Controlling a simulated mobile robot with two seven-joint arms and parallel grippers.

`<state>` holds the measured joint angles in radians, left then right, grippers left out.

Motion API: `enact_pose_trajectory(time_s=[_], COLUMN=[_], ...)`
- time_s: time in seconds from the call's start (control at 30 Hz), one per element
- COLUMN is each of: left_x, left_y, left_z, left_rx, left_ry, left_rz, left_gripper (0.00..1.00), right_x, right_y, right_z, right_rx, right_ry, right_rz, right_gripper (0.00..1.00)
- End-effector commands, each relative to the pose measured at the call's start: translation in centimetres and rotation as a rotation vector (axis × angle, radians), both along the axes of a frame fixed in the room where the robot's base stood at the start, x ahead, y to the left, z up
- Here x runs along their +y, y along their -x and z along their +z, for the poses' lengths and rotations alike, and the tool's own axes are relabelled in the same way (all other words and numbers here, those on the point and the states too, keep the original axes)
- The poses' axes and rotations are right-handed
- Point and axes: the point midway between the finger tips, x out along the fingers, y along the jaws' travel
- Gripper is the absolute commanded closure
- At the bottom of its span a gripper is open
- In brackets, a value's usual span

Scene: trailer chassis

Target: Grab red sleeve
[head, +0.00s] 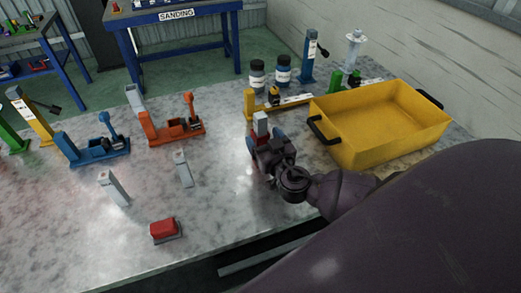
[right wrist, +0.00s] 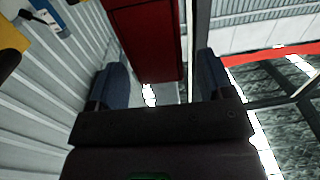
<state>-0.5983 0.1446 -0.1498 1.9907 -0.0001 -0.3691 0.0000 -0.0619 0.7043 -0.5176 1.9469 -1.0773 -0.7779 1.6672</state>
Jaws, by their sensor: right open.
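My right gripper (head: 262,148) is above the grey metal table, at a small upright piece with a grey top (head: 261,121) and a little red showing below it. In the right wrist view the two dark blue fingers of my right gripper (right wrist: 160,72) are spread apart. A red block-shaped part, which looks like the red sleeve (right wrist: 148,42), lies ahead of and between them, with visible gaps at the sides. The gripper hides most of this piece in the head view. A separate red block (head: 163,228) rests on a grey base near the front edge. My left gripper is not in view.
A yellow bin (head: 385,135) with black handles stands right of the gripper. Blue (head: 98,150), orange (head: 172,128) and yellow (head: 250,105) assemblies stand on the table. Grey uprights (head: 114,188) (head: 183,168) stand left of the gripper.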

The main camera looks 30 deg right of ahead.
Motion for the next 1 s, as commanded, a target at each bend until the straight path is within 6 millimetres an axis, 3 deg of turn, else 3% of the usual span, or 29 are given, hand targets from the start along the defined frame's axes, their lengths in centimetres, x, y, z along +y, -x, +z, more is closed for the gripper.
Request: enact_pose_trajectory(time_s=[0.2, 0.5, 1.0], left_x=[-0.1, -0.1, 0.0], left_y=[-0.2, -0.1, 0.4], left_z=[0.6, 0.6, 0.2], left_rx=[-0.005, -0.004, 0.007], left_ry=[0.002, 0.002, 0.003], left_rz=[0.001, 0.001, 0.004], left_gripper=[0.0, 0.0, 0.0], right_x=[-0.4, -0.4, -0.4], right_y=[-2.1, -2.4, -2.4], right_z=[0.0, 0.0, 0.0], right_rx=[0.0, 0.001, 0.001], right_ry=[0.002, 0.0, 0.0], right_rz=[0.0, 0.0, 0.0], right_gripper=[0.26, 0.26, 1.0])
